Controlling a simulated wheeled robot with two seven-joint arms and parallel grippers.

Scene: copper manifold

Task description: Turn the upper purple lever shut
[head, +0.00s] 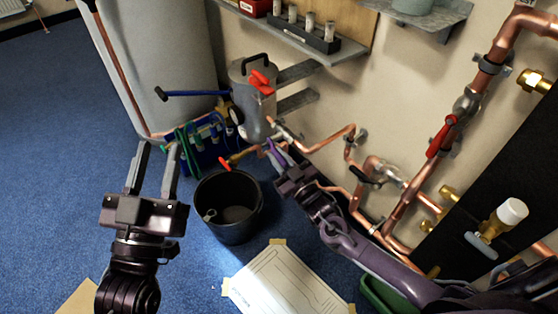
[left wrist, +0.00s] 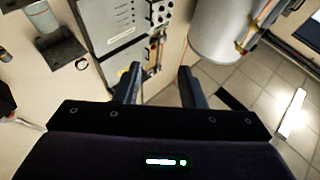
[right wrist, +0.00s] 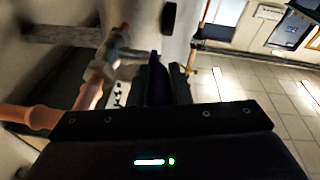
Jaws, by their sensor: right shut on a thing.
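The purple lever (head: 273,149) sits on the copper pipework below the grey tank in the head view. My right gripper (head: 283,158) reaches it from the lower right and is shut on it. In the right wrist view the dark purple lever (right wrist: 156,77) stands between the fingers of my right gripper (right wrist: 160,88). The fingers and the dim light hide much of its valve body, so its exact angle is hard to tell. My left gripper (head: 157,158) is open and empty over the blue floor, left of the black bucket; its spread fingers also show in the left wrist view (left wrist: 160,82).
A black bucket (head: 228,233) stands on the floor between my arms. Near the purple lever are a grey tank (head: 254,118) with a red handle, a blue lever (head: 190,94) and copper pipes (head: 345,130). A red lever (head: 442,137) is at right. Open floor lies left.

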